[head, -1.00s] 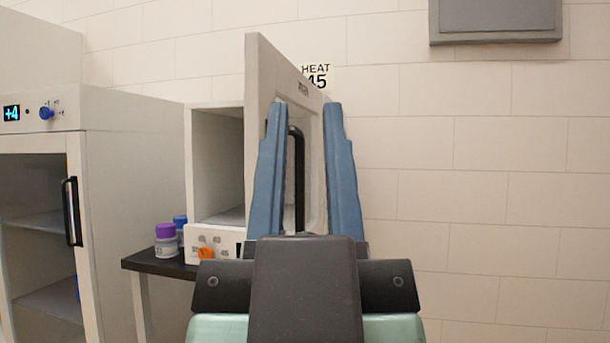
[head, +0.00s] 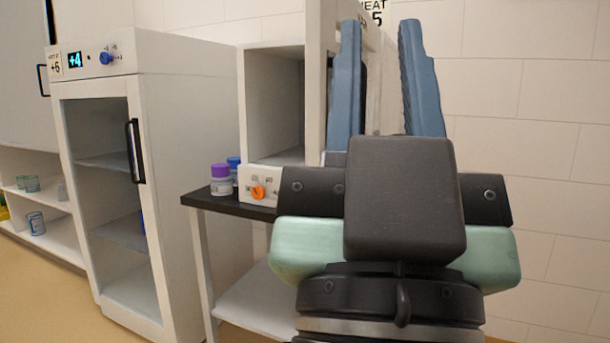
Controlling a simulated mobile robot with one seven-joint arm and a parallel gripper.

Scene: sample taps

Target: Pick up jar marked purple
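The jar with the purple lid (head: 221,180) stands upright at the left end of the black-topped table (head: 196,198). Its body is whitish with a label. A jar with a blue lid (head: 234,163) stands close behind it and is partly hidden. My gripper (head: 380,30) has its two blue fingers spread apart, pointing up and away, with nothing seen between them. It is right of the purple-lidded jar and in front of the open white oven-like box.
The white box (head: 272,105) with an orange knob (head: 258,192) is open, its door partly behind my fingers. A white cabinet (head: 180,130) with a black handle stands left of the table. Low shelves (head: 62,233) hold jars at far left. Floor at lower left is clear.

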